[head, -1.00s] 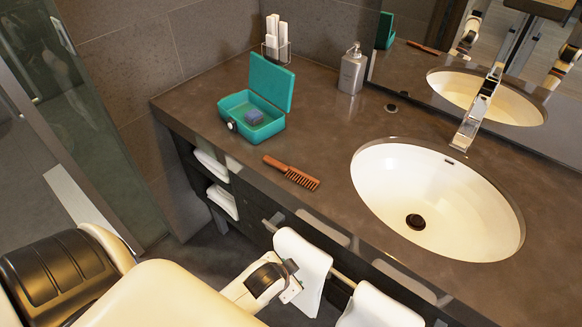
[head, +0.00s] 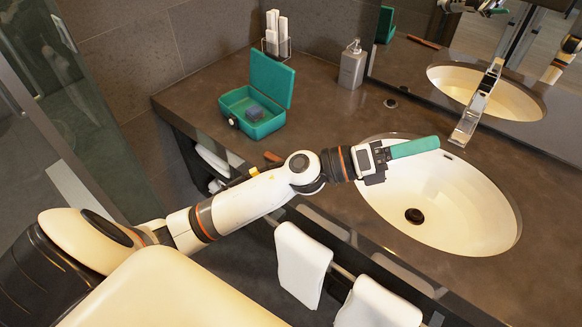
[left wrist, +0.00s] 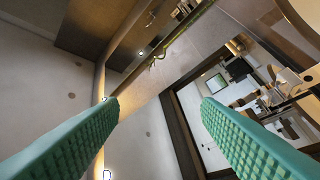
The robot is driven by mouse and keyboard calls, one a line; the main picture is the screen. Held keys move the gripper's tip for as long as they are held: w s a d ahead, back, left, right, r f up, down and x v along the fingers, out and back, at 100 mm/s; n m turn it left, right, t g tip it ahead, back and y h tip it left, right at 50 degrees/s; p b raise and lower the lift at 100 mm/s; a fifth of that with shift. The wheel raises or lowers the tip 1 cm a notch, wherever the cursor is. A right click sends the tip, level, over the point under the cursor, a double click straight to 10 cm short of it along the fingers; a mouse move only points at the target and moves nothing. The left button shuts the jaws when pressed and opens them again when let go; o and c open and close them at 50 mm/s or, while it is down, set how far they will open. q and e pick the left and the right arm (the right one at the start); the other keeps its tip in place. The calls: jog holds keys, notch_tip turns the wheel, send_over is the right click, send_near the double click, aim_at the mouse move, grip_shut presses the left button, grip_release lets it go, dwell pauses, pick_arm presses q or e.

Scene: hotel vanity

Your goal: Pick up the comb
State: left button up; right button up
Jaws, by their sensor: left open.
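The orange-brown comb (head: 272,157) lies on the brown counter near its front edge. Only one end shows in the head view; my left arm hides the rest. My left gripper (head: 415,147) is raised over the sink, well to the right of the comb. Its teal fingers are apart and empty in the left wrist view (left wrist: 160,103), which shows the ceiling and the mirror but no comb. My right gripper is not in view.
An open teal box (head: 251,128) with a blue block inside stands behind the comb. A soap dispenser (head: 352,66) and a rack of white rolls (head: 277,36) stand farther back. The sink (head: 455,205) and faucet (head: 478,102) are at the right. White towels (head: 300,262) hang in front.

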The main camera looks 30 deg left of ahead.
pick_arm(q)
notch_tip(320, 180, down, 9)
jog(key=a+m+g+y, duration=0.2)
jog(key=m+g+y, duration=0.3)
jog(key=m+g, duration=0.7)
jog(key=w+a+f+m+y, duration=0.15)
jog(key=a+y, duration=0.45)
jog(key=a, duration=0.6)
jog(key=w+a+f+m+y, duration=0.1)
jog(key=a+m+y, duration=0.35)
jog(key=a, duration=0.75)
jog(key=f, duration=0.1)
jog(key=f+n+y+p, duration=0.1)
jog(key=f, duration=0.1)
jog(key=f+y+p, duration=0.1)
jog(key=f, duration=0.1)
jog(key=shift+a+f+g, duration=0.2)
jog(key=shift+a+g, duration=0.05)
jog(key=shift+g, duration=0.15)
notch_tip(320, 180, down, 5)
jog(key=shift+r+p, duration=0.1)
jog(key=shift+p, duration=1.05)
jog(key=shift+f, duration=0.5)
jog(key=c, duration=1.1)
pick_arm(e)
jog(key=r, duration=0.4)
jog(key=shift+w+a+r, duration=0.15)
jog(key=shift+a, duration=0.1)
